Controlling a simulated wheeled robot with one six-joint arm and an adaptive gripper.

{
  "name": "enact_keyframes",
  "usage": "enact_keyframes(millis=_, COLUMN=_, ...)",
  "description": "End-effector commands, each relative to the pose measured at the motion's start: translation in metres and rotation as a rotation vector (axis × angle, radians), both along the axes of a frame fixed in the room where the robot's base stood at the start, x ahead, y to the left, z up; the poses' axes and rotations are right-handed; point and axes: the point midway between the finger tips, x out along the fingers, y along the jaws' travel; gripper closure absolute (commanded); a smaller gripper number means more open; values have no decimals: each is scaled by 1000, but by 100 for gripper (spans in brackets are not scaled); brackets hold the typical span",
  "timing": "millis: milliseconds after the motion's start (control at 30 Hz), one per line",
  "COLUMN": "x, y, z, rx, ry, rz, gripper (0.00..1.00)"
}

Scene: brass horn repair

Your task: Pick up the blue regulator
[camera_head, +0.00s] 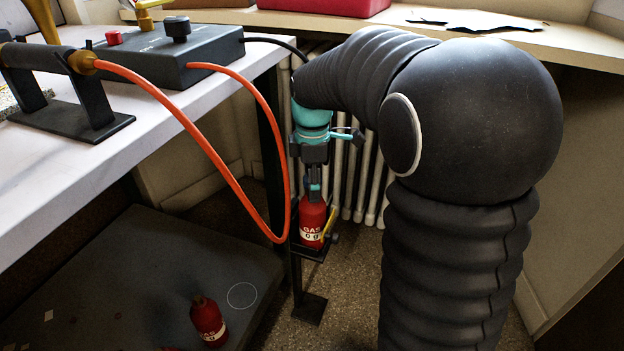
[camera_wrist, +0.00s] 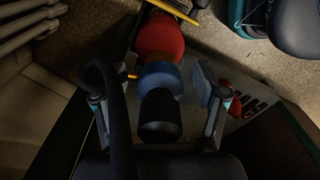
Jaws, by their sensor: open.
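The blue regulator (camera_wrist: 161,80) sits on top of a red gas bottle (camera_wrist: 160,38) in the wrist view, with a black cylindrical knob on its near end and a small yellow part at its left. My gripper (camera_wrist: 158,115) is open, with one finger on each side of the regulator and knob; gaps show on both sides. In the head view my gripper (camera_head: 314,188) points down just above the red gas bottle (camera_head: 311,222), which is labelled GAS and stands on a small stand. There the regulator is mostly hidden by the fingers.
An orange hose (camera_head: 240,190) hangs from the white bench (camera_head: 150,130) left of my gripper. A dark box (camera_head: 165,55) and torch stand (camera_head: 75,122) are on the bench. A radiator (camera_head: 355,180) is behind. Another red bottle (camera_head: 208,320) stands on a low dark platform (camera_head: 120,270).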

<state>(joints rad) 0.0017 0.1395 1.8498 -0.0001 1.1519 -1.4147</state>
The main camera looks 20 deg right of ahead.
Motion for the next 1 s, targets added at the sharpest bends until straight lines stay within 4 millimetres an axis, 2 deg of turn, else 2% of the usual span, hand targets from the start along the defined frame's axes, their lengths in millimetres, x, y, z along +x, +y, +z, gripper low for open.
enact_keyframes(millis=133, x=0, y=0, z=0, rx=0, ry=0, rz=0, gripper=28)
enact_keyframes(millis=167, x=0, y=0, z=0, rx=0, ry=0, rz=0, gripper=33)
enact_keyframes(millis=433, x=0, y=0, z=0, rx=0, ry=0, rz=0, gripper=100)
enact_keyframes(millis=767, x=0, y=0, z=3, rx=0, ry=0, rz=-1, gripper=100)
enact_keyframes(millis=1000, x=1, y=0, z=24, rx=0, ry=-3, rz=-1, gripper=100)
